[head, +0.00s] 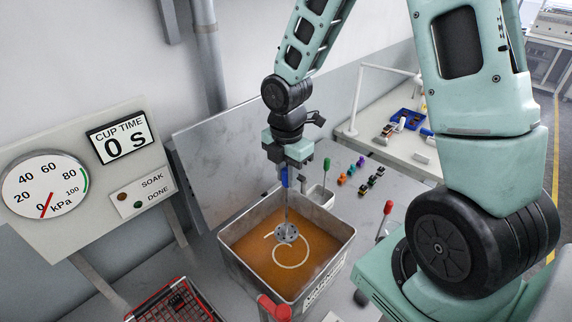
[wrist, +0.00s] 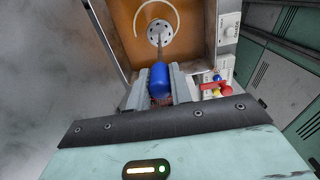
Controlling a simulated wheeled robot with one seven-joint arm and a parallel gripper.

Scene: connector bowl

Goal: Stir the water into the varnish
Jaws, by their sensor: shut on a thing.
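The varnish (head: 252,247) is an amber liquid in a square metal tank (head: 345,243); it also shows in the wrist view (wrist: 190,30). A pale curved streak lies on its surface around the stirrer's head. The stirrer (head: 287,232) has a perforated round disc on a thin rod and a blue handle (wrist: 160,77). My gripper (head: 290,158) is above the tank, shut on the blue handle, with the rod pointing down. The disc is at the varnish surface; I cannot tell how deep it sits. No separate water shows apart from the pale streak.
A gauge panel (head: 80,180) stands left, its display reading CUP TIME 0 S. A red-rimmed basket (head: 175,300) is at the front left. A red valve handle (head: 272,307) is at the tank's front. Small coloured connectors (head: 360,178) lie behind right, near a small grey container (head: 320,195).

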